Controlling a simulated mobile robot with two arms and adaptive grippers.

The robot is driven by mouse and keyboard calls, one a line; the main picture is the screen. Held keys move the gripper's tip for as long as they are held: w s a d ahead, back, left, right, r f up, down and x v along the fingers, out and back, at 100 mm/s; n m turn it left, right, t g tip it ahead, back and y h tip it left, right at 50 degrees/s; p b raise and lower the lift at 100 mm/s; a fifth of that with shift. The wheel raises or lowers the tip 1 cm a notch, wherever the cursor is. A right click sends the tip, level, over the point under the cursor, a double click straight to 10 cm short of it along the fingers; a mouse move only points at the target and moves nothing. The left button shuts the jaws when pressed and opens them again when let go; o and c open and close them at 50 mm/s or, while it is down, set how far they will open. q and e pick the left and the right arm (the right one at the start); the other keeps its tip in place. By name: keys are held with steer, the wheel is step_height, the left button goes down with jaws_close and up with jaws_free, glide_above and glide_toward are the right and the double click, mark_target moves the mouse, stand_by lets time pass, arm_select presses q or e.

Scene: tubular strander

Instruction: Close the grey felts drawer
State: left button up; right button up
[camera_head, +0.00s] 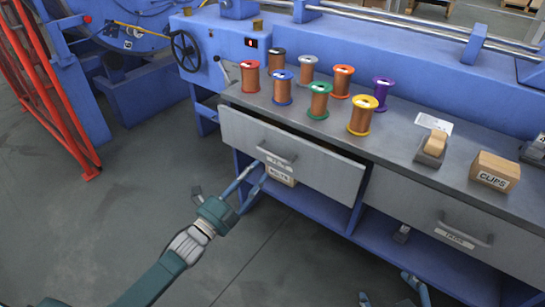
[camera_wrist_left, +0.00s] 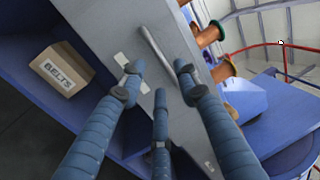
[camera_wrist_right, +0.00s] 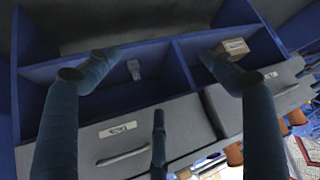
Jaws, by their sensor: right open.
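The grey felts drawer (camera_head: 315,165) is the left one under the bench top in the head view. It stands out a little, with a dark gap above its front on the right. Its bar handle (camera_head: 277,158) has a label below it. My left gripper (camera_head: 256,172) is open at the lower part of this front, near the handle. In the left wrist view its fingers (camera_wrist_left: 158,80) are spread before the drawer front, with the handle (camera_wrist_left: 155,50) just beyond; contact cannot be told. My right gripper (camera_wrist_right: 165,75) is open and empty, facing the right drawer (camera_wrist_right: 165,125).
Several wire spools (camera_head: 319,102) stand on the bench top (camera_head: 400,135). A clips box (camera_head: 494,171) is at the right. A belts box (camera_wrist_left: 62,70) sits on the shelf below the felts drawer. The floor (camera_head: 130,215) before the bench is clear.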

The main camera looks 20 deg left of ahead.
mark_target(271, 155)
arm_select(q)
steer(key=shift+b+x, duration=0.75)
steer(key=shift+x, duration=3.5)
arm_select(e)
steer(key=w+a+r+t+y, duration=0.1)
steer(key=w+a+r+t, duration=0.1)
steer(key=w+r+t, duration=0.2)
steer(key=shift+w+a+r+t, duration=0.3)
steer(key=shift+w+r, duration=0.9)
steer(key=shift+r, duration=0.6)
arm_select(q)
steer(key=shift+f, duration=0.15)
jaws_close()
